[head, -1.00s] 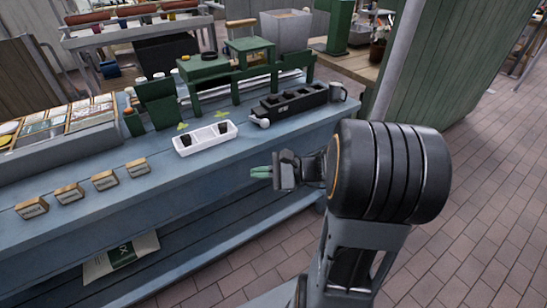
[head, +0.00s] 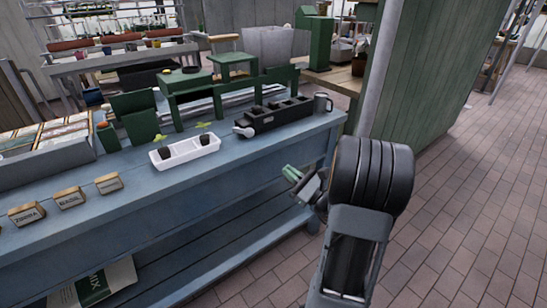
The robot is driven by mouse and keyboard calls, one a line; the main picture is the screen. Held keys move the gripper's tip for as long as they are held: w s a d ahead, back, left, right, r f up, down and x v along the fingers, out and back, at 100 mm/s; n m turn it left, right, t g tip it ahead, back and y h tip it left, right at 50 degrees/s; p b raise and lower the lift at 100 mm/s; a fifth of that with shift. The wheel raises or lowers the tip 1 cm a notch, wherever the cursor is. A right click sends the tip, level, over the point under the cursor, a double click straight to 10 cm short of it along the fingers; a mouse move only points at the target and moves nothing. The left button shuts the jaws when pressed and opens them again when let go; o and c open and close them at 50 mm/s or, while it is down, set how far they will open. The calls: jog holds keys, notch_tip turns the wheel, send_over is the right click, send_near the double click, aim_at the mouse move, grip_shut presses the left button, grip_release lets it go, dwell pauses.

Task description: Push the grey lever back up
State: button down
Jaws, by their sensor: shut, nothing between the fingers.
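My gripper (head: 290,172), with green fingertips, is shut and empty. A black planter box (head: 272,118) with several openings stands on the bench, behind and to the left of my gripper. A small light-grey rounded piece (head: 243,131) sticks out at its left front end. I cannot tell for sure whether this is the grey lever; no other lever is clear to see. My gripper is apart from it.
A white tray (head: 170,160) with two dark soil plugs and seedlings is left of the black box. A metal mug (head: 322,103) stands at its right. Green stands (head: 190,100) are behind. Wooden labels (head: 68,198) line the front left. Brick floor (head: 440,200) is free to the right.

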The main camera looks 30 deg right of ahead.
jog(key=b, duration=0.1)
send_near(243, 131)
notch_tip(243, 131, down, 2)
jog(key=w, duration=0.1)
jog(key=shift+w+a+r, duration=0.2)
jog(key=shift+w+r, duration=0.15)
jog(key=shift+r, duration=0.25)
jog(key=shift+w+a+r, duration=0.2)
jog(key=shift+w+r, duration=0.15)
jog(key=shift+r, duration=0.25)
jog(key=shift+w+a+r, duration=0.2)
jog(key=shift+r, duration=0.3)
